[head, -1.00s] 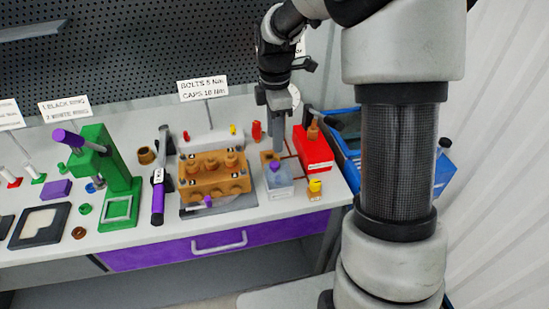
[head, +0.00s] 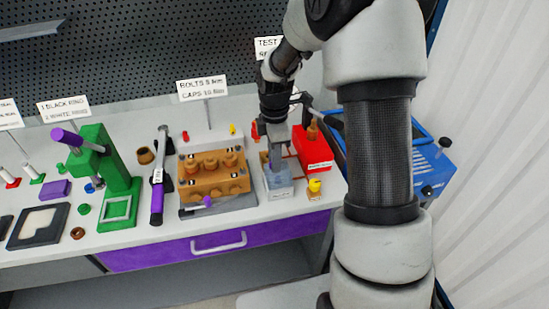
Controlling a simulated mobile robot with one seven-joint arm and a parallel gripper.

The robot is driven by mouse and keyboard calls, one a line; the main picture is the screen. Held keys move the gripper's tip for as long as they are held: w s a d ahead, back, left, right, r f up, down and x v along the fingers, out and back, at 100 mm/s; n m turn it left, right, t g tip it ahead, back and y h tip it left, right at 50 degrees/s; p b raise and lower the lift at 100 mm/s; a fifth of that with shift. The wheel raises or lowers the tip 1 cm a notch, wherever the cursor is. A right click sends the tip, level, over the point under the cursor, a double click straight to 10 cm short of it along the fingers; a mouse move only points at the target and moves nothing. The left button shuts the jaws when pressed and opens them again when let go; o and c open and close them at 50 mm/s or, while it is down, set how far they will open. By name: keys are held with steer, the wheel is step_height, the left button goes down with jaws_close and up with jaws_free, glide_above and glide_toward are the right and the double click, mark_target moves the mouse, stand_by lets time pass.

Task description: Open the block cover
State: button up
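A light grey, see-through block (head: 278,190) stands on the bench to the right of the brown pump block. I take its top to be the block cover, though I cannot be sure. My gripper (head: 275,165) points down right over this block, at the place of its purple knob, and hides the knob. I cannot tell whether the fingers touch the knob or are apart from it, nor whether they are open or shut. The brown pump block (head: 214,176) has several round caps on top and sits on a dark grey plate.
A blue crate (head: 430,165) is at the right.

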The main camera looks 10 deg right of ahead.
mark_target(288, 168)
jaws_close()
steer(key=shift+d+r+y+p, duration=0.45)
steer(key=shift+d+y+p, duration=0.4)
steer(key=shift+p, duration=0.1)
steer(key=shift+d+r+y+p, duration=0.15)
steer(key=shift+d+y, duration=0.5)
steer(key=shift+y, duration=0.15)
steer(key=shift+d+r+y+p, duration=0.1)
steer(key=shift+d+y+p, duration=0.05)
steer(key=shift+d+y, duration=0.55)
steer(key=shift+a, duration=0.15)
